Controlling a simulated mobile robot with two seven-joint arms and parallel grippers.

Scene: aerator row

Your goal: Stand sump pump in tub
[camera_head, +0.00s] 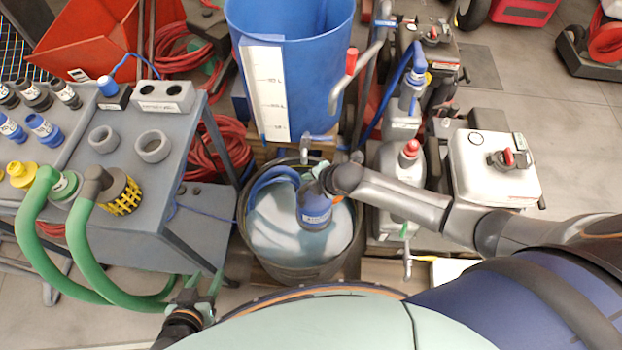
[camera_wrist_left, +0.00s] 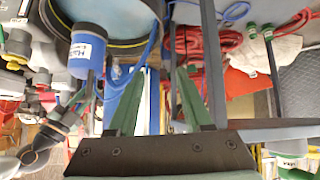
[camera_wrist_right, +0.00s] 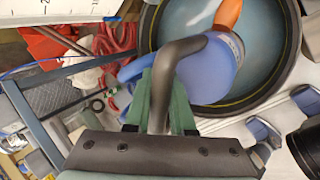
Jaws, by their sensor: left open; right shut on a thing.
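The sump pump (camera_head: 315,214) is a blue cylinder with a white label, a grey handle and an orange part. My right gripper (camera_head: 326,180) is shut on its handle (camera_wrist_right: 172,80); the handle lies between the green fingers in the right wrist view. The pump is over the mouth of the dark round tub (camera_head: 250,252), which holds pale water, and looks roughly upright. I cannot tell whether its base touches the water or the tub floor. In the left wrist view the pump (camera_wrist_left: 87,52) shows beside the tub (camera_wrist_left: 140,46). My left gripper (camera_head: 205,290) is open and empty, left of the tub.
A tall blue tank (camera_head: 300,60) with a white scale stands behind the tub. A grey bench (camera_head: 165,190) with fittings and green hoses (camera_head: 90,240) is to the left. Silver machines (camera_head: 490,170) stand to the right. A blue hose (camera_head: 270,176) curves at the tub's rim.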

